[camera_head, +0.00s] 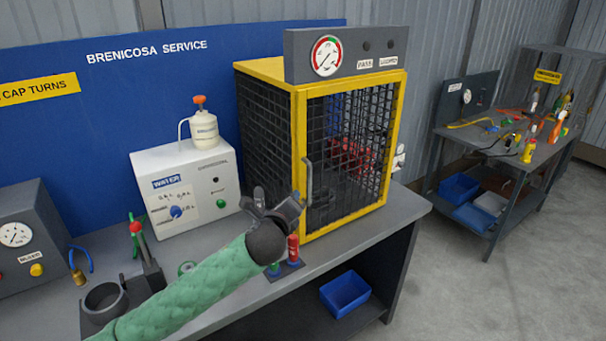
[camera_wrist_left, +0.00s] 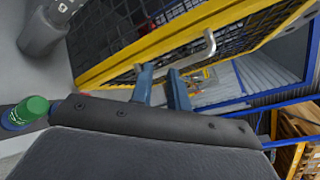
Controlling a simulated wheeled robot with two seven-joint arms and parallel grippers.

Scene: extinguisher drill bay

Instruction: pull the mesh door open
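The mesh door (camera_head: 349,156) has a yellow frame and black wire mesh and sits shut on the front of the yellow cage (camera_head: 265,140). Its grey bar handle (camera_head: 309,183) stands upright at the door's left edge. It also shows in the left wrist view (camera_wrist_left: 205,48). My left gripper (camera_head: 278,197) is just left of the handle and apart from it. My right gripper is in neither view.
A red and a green bottle (camera_head: 293,248) stand below my left gripper near the bench edge. A white water box (camera_head: 185,188) is left of the cage. A gauge panel (camera_head: 345,52) tops the cage. The floor (camera_head: 440,285) to the right is clear.

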